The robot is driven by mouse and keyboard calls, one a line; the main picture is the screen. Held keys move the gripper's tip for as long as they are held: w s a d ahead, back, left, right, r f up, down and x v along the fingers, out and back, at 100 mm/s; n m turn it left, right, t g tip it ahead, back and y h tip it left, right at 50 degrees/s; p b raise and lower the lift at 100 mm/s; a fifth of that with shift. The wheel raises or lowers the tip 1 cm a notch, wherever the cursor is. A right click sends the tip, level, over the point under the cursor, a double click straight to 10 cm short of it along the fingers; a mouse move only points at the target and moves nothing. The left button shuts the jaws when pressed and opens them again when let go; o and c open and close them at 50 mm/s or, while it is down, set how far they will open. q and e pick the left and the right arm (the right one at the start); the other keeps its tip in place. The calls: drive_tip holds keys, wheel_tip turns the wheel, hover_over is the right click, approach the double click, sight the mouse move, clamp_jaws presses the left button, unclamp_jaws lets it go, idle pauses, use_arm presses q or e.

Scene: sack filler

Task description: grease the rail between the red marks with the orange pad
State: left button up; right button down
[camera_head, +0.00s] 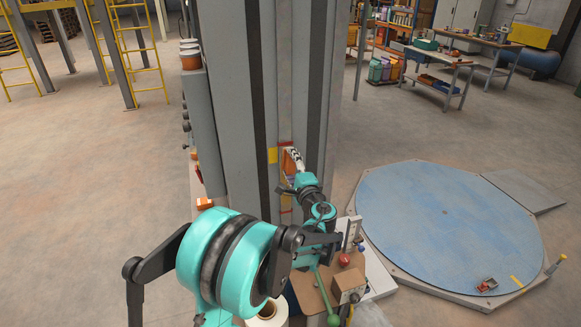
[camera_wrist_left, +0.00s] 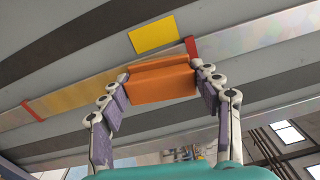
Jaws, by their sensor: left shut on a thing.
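The rail (camera_head: 286,95) is a narrow upright strip on the tall grey column, between dark bands. In the left wrist view the rail (camera_wrist_left: 75,93) runs slantwise and looks tan on the left and paler, shinier on the right. One red mark (camera_wrist_left: 191,47) is just beside the pad; another red mark (camera_wrist_left: 31,111) is further left. My left gripper (camera_head: 293,160) is shut on the orange pad (camera_wrist_left: 162,80), held across the rail near the first mark. I cannot tell whether the pad touches the rail. My right gripper is not in view.
A yellow patch (camera_wrist_left: 153,36) is on the column beside the rail. A small bench with a control box (camera_head: 348,284) and a green-knobbed lever (camera_head: 333,320) stands below my arm. A round blue platform (camera_head: 445,225) lies to the right. Open floor is at left.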

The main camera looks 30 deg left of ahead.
use_arm(q)
drive_tip(key=shift+r, duration=0.55)
wheel_tip(320, 180, down, 19)
drive_tip(key=b, duration=1.5)
drive_tip(key=shift+f, duration=1.9)
drive_tip(key=v, duration=0.6)
drive_tip(key=shift+v, duration=1.55)
